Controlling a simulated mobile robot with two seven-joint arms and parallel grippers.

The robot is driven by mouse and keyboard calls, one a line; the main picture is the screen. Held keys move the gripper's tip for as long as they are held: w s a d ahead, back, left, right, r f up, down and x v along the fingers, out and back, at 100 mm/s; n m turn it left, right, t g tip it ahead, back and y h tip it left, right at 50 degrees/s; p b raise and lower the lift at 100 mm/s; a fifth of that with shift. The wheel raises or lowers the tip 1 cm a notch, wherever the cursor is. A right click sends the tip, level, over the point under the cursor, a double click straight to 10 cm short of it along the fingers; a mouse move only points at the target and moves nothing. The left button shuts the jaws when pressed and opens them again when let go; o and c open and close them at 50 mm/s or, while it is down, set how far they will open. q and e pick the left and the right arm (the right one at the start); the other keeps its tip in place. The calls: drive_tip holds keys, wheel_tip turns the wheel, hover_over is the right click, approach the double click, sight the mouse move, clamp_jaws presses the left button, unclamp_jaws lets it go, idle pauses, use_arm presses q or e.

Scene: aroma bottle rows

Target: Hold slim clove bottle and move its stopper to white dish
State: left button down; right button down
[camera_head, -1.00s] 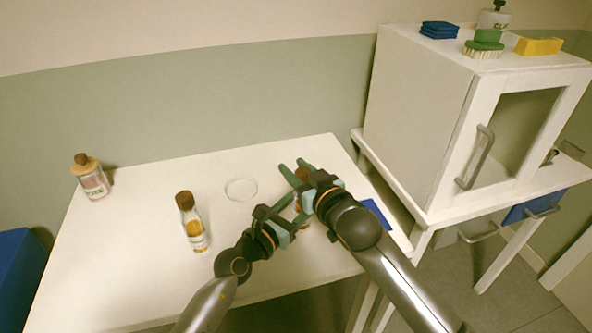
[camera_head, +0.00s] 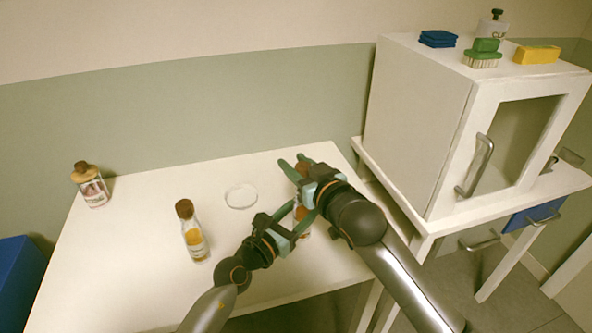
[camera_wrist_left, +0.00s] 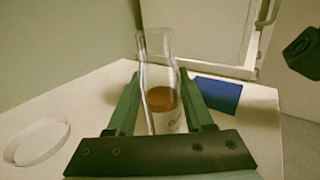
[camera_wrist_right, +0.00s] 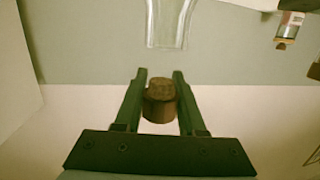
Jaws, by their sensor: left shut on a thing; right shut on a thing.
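The slim clove bottle (camera_wrist_left: 163,75) is clear glass with amber contents, upright between my left gripper's fingers (camera_wrist_left: 160,100). Its neck is open in the left wrist view. In the head view my left gripper (camera_head: 297,212) is shut on the bottle, mostly hidden behind the arms. My right gripper (camera_head: 290,168) is above it, shut on a brown cork stopper (camera_wrist_right: 159,101). The stopper is apart from the bottle neck (camera_wrist_right: 167,25) in the right wrist view. The white dish (camera_head: 240,196) lies empty, left of both grippers; it also shows in the left wrist view (camera_wrist_left: 37,141).
A corked bottle (camera_head: 193,235) stands in front of the dish, and another (camera_head: 92,188) at the table's far left. A white cabinet (camera_head: 415,120) stands to the right. The table (camera_head: 135,225) is otherwise clear.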

use_arm(q)
drive_tip(key=shift+c, duration=1)
unclamp_jaws()
use_arm(e)
wheel_tip(320, 180, up, 2)
drive_tip(key=shift+r, duration=0.15)
